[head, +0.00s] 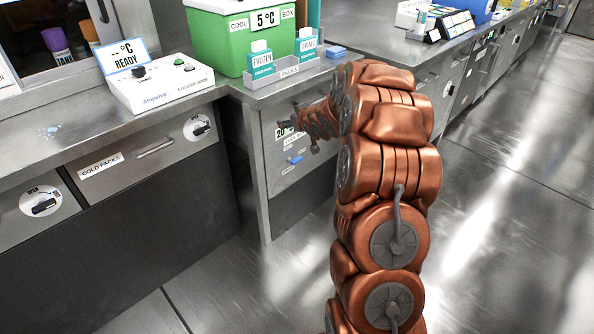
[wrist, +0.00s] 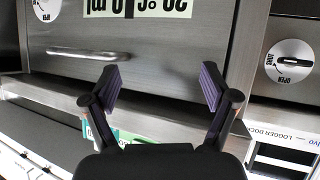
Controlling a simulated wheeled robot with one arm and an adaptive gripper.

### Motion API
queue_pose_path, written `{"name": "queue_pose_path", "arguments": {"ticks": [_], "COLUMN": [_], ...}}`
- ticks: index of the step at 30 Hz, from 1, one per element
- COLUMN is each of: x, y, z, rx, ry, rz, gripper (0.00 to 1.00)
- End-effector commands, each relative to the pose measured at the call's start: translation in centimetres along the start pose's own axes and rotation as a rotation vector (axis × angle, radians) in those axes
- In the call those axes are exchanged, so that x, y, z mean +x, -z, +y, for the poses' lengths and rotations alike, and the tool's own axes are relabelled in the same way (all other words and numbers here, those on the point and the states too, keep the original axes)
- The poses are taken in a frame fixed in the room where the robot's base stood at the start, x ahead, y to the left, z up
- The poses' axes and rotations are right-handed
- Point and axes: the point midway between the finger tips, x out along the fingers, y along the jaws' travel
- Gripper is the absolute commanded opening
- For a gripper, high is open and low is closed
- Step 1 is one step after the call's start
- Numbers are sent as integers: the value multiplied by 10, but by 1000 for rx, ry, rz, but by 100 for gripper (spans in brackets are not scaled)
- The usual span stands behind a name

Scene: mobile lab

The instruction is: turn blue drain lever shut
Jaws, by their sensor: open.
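The blue drain lever (head: 295,160) shows in the head view on the grey cabinet front under the bench. It looks small and lies roughly sideways. I cannot make it out in the wrist view. My gripper (head: 289,126) is above the lever in the head view, in front of the cabinet and partly across its "20" label. In the wrist view my gripper (wrist: 160,83) is open, with its two purple-padded fingers wide apart and nothing between them. A steel drawer front with a bar handle lies beyond the fingers there.
The bench edge (head: 240,92) overhangs the cabinet. A green cool box (head: 237,48) and a white device (head: 160,88) stand on top. The floor at right is clear.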

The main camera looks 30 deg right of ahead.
Motion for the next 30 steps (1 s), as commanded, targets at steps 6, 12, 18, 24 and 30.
{"name": "queue_pose_path", "arguments": {"ticks": [6,12,18,24,30], "x": [63,100,119,123,126], "y": [-61,-117,-176,-212,-222], "z": [22,34,40,39,37], "rx": [7,21,39,55,60], "ry": [66,148,239,307,331], "rz": [156,297,415,491,512], "gripper": [85,85,85,85,85]}}
